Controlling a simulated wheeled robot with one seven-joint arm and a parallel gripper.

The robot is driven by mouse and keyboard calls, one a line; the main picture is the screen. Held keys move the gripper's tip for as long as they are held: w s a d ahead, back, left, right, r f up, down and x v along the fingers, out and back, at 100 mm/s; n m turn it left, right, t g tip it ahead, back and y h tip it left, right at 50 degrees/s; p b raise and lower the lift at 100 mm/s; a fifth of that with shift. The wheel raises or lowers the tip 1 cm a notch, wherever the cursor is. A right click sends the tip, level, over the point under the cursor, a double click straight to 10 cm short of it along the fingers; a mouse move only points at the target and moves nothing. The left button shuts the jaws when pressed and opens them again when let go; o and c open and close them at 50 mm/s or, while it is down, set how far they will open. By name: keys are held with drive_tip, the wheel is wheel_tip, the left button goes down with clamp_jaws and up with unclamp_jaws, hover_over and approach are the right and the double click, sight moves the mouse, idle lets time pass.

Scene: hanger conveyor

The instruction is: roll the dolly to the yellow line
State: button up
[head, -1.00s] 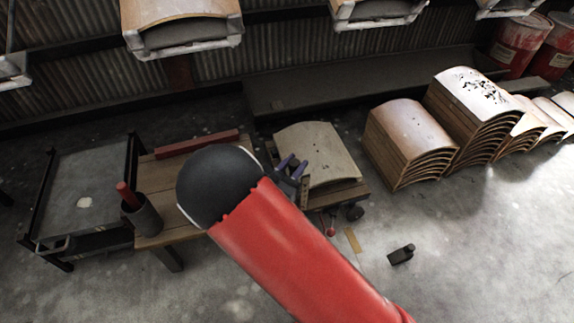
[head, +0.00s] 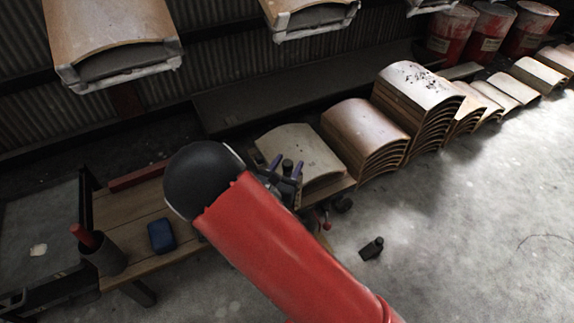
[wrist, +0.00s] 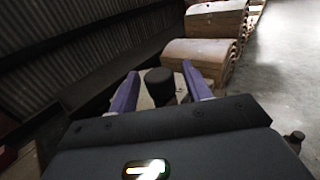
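The dolly (head: 340,184) is a low wooden platform with dark wheels on the floor, bearing a pale curved panel (head: 303,150). My gripper (head: 287,167) has two purple fingers and is at the dolly's near left side. In the wrist view the fingers (wrist: 160,76) are apart, with a dark round-topped post (wrist: 159,83) between them. Gaps show on both sides of the post. I cannot tell whether the post belongs to the dolly. My black and red arm hides part of the dolly's near side. I see no clear yellow line.
A wooden bench (head: 135,215) at left holds a blue box (head: 161,236), a dark cup (head: 105,255) and a red bar. Stacks of curved panels (head: 365,135) and red drums (head: 495,30) stand right. A small black object (head: 371,248) lies on otherwise open floor. Hangers hang overhead.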

drive_tip(key=v, duration=0.8)
drive_tip(key=shift+p, duration=0.35)
drive_tip(key=shift+w+r, duration=0.1)
